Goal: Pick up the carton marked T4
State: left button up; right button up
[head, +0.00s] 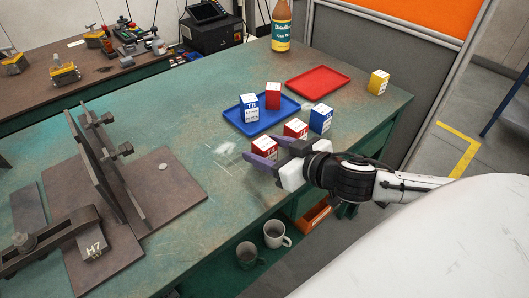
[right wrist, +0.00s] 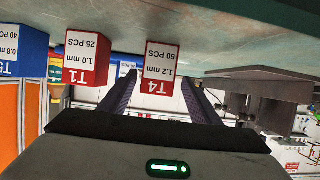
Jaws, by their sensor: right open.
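The red carton marked T4 (right wrist: 160,68) has a white label reading 1.2 mm, 50 PCS. It shows upside down in the right wrist view, in line with the gap between my right fingers. In the head view it appears to be the red carton (head: 264,146) on the green bench, partly hidden behind the fingers. My right gripper (head: 262,153) is open and empty, with its fingers pointing at the carton; its tips also show in the right wrist view (right wrist: 159,79). I cannot tell whether the tips reach past the carton's front face. My left gripper is out of view.
The red T1 carton (right wrist: 87,58) and blue T5 carton (right wrist: 22,50) stand close beside T4. A blue tray (head: 258,128) holds a blue T8 carton (head: 249,107) and a red one (head: 273,96). A red tray (head: 319,81) is empty. A steel fixture (head: 110,180) stands left.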

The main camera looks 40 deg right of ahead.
aim_at(258, 145)
jog(key=x, duration=0.3)
jog(key=shift+w+d+f, duration=0.1)
jog(key=shift+w+d, duration=0.1)
jog(key=shift+w, duration=0.2)
jog(key=shift+w+a+f, duration=0.1)
jog(key=shift+w+f, duration=0.25)
jog(key=shift+w, duration=0.2)
jog(key=c, duration=1.2)
